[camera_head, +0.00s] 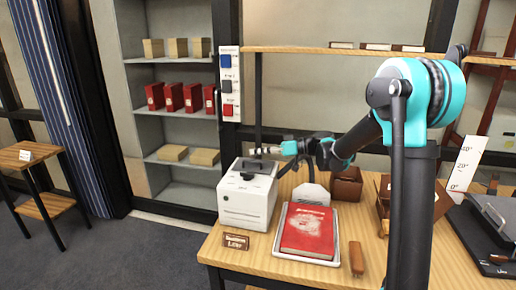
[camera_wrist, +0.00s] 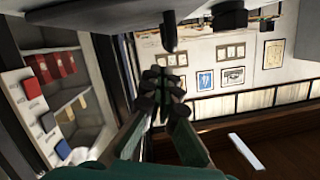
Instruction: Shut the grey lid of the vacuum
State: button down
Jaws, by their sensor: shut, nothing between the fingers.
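The vacuum appears to be the white box (camera_head: 246,203) at the left end of the wooden table in the head view. A dark grey piece (camera_head: 254,166) shows on its top; I cannot tell clearly whether this is the lid or its handle, nor how far the lid stands open. My gripper (camera_head: 272,151) is just above and behind the box's top, reaching in from the right. Whether it touches the box cannot be told. In the wrist view my gripper (camera_wrist: 163,84) has its dark fingers together, with nothing between them.
A red book (camera_head: 307,231) lies on a white tray in front of my arm. A small sign (camera_head: 236,241) and a brown handle-like object (camera_head: 357,258) are near the table's front edge. A brown box (camera_head: 346,184) stands behind. Shelves (camera_head: 183,113) stand at the back left.

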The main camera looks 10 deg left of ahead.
jog(key=shift+s+f, duration=0.2)
jog(key=shift+s, duration=0.05)
jog(key=shift+s+f, duration=0.3)
jog(key=shift+f, duration=0.15)
jog(key=shift+s, duration=0.1)
